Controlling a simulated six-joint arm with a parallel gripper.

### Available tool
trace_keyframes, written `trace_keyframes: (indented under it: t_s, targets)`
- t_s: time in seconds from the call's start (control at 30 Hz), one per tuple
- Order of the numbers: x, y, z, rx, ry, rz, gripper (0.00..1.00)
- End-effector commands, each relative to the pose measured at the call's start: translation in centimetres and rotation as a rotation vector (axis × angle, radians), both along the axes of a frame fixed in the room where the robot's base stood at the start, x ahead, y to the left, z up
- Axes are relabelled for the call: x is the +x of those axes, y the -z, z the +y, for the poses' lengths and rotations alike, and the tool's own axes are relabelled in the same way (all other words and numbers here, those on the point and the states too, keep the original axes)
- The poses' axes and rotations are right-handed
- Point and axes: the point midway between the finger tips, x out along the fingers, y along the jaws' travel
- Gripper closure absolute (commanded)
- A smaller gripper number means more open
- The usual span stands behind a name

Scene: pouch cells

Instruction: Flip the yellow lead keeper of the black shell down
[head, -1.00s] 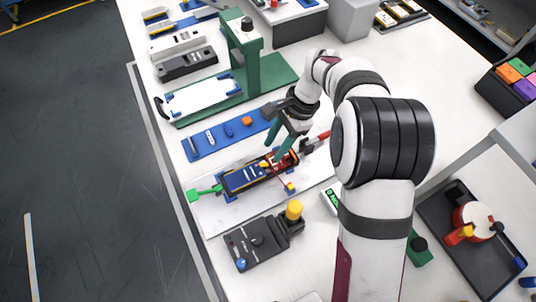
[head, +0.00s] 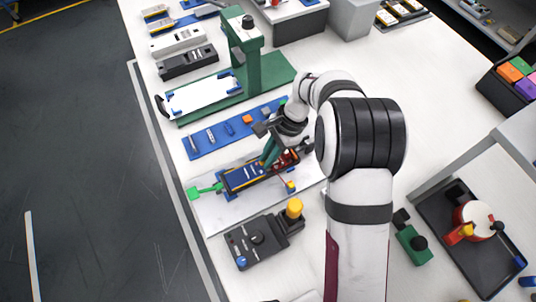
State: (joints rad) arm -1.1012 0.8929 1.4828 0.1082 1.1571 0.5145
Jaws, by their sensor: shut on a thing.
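The black shell (head: 243,179) lies in its blue-cornered holder on the white board, with a blue panel inside it. My gripper (head: 265,163) has dark green fingers and points down at the right end of the shell. It is shut at the yellow lead keeper there, which the fingers mostly hide, so its angle cannot be told. A separate small yellow piece (head: 291,186) sits at the near right side of the holder. Red parts (head: 285,160) show just right of the fingers.
A black control box (head: 255,241) with a yellow knob (head: 294,207) stands in front. A blue strip (head: 205,143) with small parts and a green press (head: 246,55) lie behind.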

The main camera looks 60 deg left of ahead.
Motion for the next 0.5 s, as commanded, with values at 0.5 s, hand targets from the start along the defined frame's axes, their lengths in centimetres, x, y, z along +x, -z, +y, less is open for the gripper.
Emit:
trace_keyframes:
  t_s: [0.5]
  targets:
    - [-0.9,0.16,-0.04,-0.003,0.0,-0.257,1.0]
